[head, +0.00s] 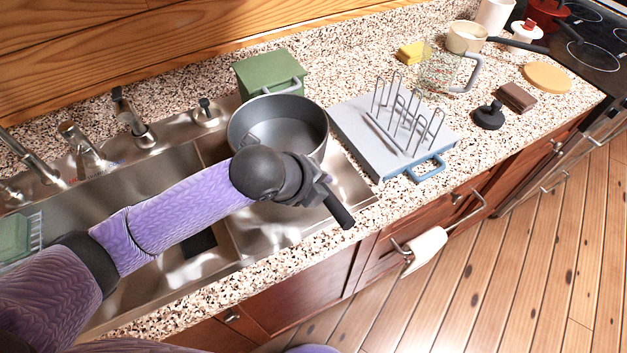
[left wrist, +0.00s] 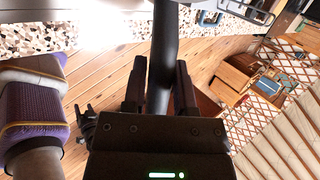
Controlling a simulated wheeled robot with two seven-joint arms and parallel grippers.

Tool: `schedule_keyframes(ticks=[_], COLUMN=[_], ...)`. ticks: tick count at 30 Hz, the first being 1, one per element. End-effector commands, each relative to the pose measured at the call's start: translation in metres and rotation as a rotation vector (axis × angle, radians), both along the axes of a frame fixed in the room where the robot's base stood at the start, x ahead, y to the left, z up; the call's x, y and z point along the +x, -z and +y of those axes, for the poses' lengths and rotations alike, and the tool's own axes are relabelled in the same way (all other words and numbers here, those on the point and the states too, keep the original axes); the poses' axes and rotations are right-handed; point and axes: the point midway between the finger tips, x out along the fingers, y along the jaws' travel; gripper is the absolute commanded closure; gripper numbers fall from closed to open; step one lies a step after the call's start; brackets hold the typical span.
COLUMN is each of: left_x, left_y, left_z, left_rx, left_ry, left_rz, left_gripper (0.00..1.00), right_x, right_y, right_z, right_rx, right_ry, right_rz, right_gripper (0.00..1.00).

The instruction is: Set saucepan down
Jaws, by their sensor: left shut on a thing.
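The grey saucepan (head: 262,132) is upright and looks empty. It is over the right end of the steel sink, in front of the green box and left of the drying rack. Its dark handle (head: 338,208) points toward the counter's front edge. My left gripper (head: 322,190) is shut on this handle. In the left wrist view the handle (left wrist: 163,60) runs between the two fingers (left wrist: 160,88). My forearm and wrist hide part of the sink and the pan's near side. I cannot tell whether the pan's bottom touches anything. My right gripper is not in view.
A grey drying rack (head: 360,125) with upright wire prongs stands right of the pan. A green box (head: 262,72), taps (head: 130,112) and a glass jug (head: 437,68) stand nearby. Speckled counter (head: 480,145) is bare near the black stopper (head: 489,117). A stove is far right.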

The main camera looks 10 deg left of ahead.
Motion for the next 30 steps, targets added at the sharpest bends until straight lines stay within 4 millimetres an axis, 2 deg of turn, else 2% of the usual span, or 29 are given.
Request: schedule_keyframes(ticks=[6,11,15,25,26,30], left_x=[-0.003,-0.002,-0.003,-0.002,-0.002,-0.003], left_y=[0.048,0.069,0.096,0.1,0.101,0.1], left_z=[0.0,0.0,0.0,0.0,0.0,0.0], left_rx=[-0.001,0.0,-0.001,0.001,0.001,0.001], left_ry=[0.012,0.011,0.01,0.011,0.01,0.009], left_rz=[0.001,-0.001,0.001,-0.003,-0.001,-0.001], left_gripper=[1.0,1.0,1.0,1.0,0.63,0.33], right_x=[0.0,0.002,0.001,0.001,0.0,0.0], right_y=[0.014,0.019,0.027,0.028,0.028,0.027], right_z=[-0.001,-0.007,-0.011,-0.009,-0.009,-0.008], right_rx=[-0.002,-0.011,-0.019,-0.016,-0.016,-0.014], right_ry=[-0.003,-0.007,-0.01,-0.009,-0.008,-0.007], right_rz=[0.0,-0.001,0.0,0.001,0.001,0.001], right_gripper=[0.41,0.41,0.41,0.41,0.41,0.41])
